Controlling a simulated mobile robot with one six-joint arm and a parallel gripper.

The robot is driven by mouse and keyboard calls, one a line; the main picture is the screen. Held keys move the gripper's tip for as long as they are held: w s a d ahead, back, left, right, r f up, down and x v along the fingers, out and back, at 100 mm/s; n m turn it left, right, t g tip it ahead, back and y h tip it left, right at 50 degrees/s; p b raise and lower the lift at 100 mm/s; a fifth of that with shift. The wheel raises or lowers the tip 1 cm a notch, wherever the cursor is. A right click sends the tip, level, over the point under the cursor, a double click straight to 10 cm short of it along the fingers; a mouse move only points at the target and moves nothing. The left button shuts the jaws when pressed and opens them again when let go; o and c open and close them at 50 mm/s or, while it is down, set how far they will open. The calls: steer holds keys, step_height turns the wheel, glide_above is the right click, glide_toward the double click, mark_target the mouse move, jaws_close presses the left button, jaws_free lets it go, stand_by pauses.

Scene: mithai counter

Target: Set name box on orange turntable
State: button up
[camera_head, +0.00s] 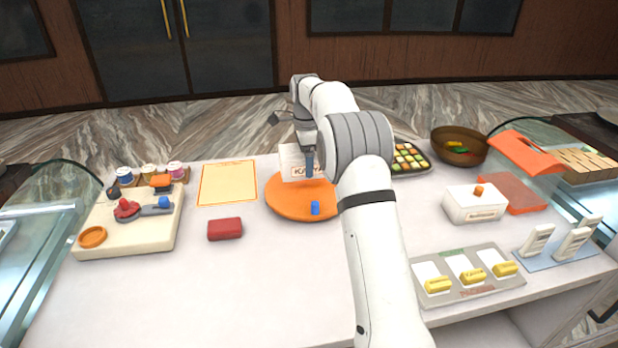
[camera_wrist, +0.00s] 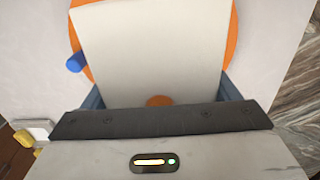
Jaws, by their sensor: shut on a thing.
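The orange turntable (camera_head: 285,208) lies on the white counter in the middle of the head view, with a blue knob (camera_head: 315,208) at its front. The name box (camera_head: 291,163) is white with dark lettering, partly hidden by my arm. My gripper (camera_head: 309,163) is at the box, over the turntable. In the wrist view the box's broad pale face (camera_wrist: 150,50) fills the space between the fingers, and my gripper (camera_wrist: 160,95) is shut on it. The turntable's orange rim (camera_wrist: 233,40) shows behind it. I cannot tell whether the box touches the turntable.
A red block (camera_head: 225,229) and an orange-bordered sheet (camera_head: 227,183) lie left of the turntable. A cream board (camera_head: 150,235) with small items is farther left. A sweets tray (camera_head: 408,160), a brown bowl (camera_head: 460,146) and a white box (camera_head: 474,205) stand right. The front left counter is clear.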

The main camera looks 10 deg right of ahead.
steer(key=shift+d+f, duration=0.1)
steer(key=shift+f, duration=2.5)
steer(key=shift+f, duration=0.1)
steer(key=o, duration=1)
steer(key=shift+f, duration=0.1)
